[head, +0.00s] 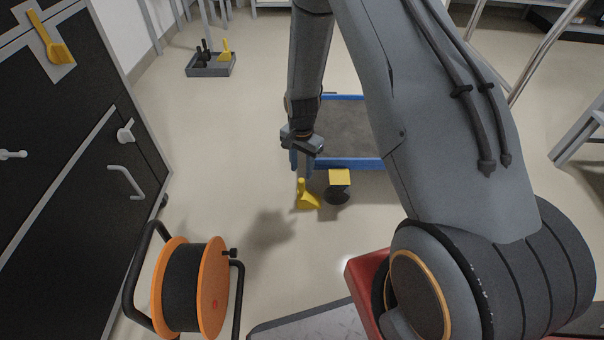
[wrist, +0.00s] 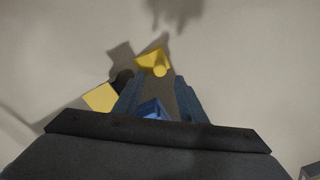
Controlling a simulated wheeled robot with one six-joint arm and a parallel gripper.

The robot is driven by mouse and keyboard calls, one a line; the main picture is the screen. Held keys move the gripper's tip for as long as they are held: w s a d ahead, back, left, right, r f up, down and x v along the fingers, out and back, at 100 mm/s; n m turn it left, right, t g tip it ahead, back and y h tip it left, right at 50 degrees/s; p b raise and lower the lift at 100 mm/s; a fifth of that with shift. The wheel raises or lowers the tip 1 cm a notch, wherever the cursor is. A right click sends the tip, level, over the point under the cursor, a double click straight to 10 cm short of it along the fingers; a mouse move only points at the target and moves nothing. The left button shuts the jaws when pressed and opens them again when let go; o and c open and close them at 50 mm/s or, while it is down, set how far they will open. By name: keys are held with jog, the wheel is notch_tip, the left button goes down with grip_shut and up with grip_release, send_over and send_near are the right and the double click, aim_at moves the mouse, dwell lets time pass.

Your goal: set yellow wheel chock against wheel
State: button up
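The yellow wheel chock (head: 308,200) appears to rest on the floor just left of a dark caster wheel (head: 339,196) with a yellow top, at the near corner of a blue-framed cart (head: 350,163). Whether chock and wheel touch, I cannot tell. My gripper (head: 302,176) points down at the chock's upright handle. In the wrist view the chock (wrist: 152,59) lies just beyond the tips of my gripper (wrist: 160,82), its round handle end between them with space on both sides. The fingers look apart. The wheel (wrist: 122,78) shows partly behind the left finger.
An orange cable reel (head: 197,288) stands at the near left. A grey tray (head: 211,66) sits far back. The floor left of the chock is clear.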

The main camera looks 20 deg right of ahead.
jog(key=shift+r, duration=0.85)
jog(key=shift+a+r, duration=0.15)
jog(key=shift+r, duration=0.05)
jog(key=s+a+r+n, duration=0.4)
jog(key=a+r, duration=0.4)
jog(key=r, duration=0.3)
jog(key=s+a+r+n, duration=0.3)
jog(key=s+a+r, duration=0.3)
jog(key=r, duration=0.4)
jog(key=s+a+r+n, duration=0.2)
jog(key=s+r, duration=0.3)
jog(key=s, duration=0.3)
jog(key=s+a+r+n+y, duration=0.1)
jog(key=s+a+r+n, duration=0.1)
jog(key=s+r+n, duration=0.3)
jog(key=s+a+r+n, duration=0.2)
jog(key=s+r, duration=0.3)
jog(key=s, duration=0.6)
jog(key=shift+s+a+n+y, duration=0.2)
jog(key=shift+s+n+y, duration=0.15)
jog(key=shift+n, duration=0.35)
